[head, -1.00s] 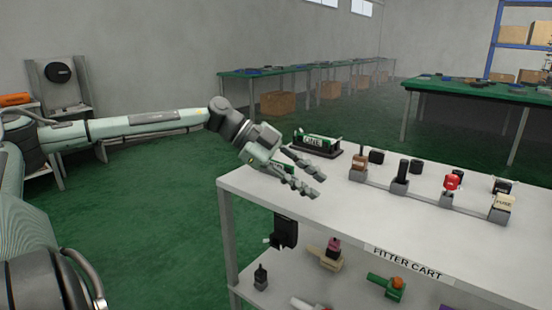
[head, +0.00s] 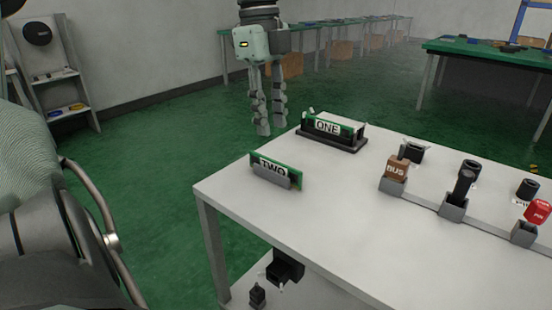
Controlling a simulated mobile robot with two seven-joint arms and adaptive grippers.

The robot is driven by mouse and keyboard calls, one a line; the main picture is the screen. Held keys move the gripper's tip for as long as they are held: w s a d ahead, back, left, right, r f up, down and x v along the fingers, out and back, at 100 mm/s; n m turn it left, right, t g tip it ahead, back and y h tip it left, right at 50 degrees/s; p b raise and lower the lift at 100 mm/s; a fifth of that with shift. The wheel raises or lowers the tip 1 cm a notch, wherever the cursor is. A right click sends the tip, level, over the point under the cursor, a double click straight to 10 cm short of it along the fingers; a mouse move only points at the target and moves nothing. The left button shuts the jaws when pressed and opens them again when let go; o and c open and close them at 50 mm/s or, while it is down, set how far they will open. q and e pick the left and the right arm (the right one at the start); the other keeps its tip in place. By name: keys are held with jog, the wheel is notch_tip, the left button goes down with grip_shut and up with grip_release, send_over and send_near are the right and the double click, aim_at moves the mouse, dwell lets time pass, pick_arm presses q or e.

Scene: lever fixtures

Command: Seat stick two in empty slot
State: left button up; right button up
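Stick two is a small green board (head: 291,173) with a white TWO label and a grey piece across its front. It stands on the cart top near the left corner. Stick one (head: 327,126), a green board labelled ONE, sits in a dark holder (head: 345,146) farther back. I cannot clearly make out an empty slot in the holder. My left gripper (head: 270,129) points down behind the cart's far left edge, left of the holder and above stick two in the picture. Its two fingers are apart with nothing between them. My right gripper is out of view.
The white cart top (head: 315,210) is clear in front of stick two. To the right stand a brown BUS block (head: 397,168), a black lever (head: 464,187) and a red knob (head: 538,212) on grey bases.

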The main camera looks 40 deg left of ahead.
aim_at(274, 161)
pick_arm(q)
jog(key=shift+s+f, duration=0.1)
jog(key=f, duration=0.6)
jog(key=shift+d+f+p, duration=0.2)
jog(key=shift+d+p, duration=0.1)
jog(key=shift+d, duration=0.05)
jog(key=shift+f, duration=0.5)
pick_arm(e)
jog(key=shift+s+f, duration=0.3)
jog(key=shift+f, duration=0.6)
pick_arm(q)
grip_shut()
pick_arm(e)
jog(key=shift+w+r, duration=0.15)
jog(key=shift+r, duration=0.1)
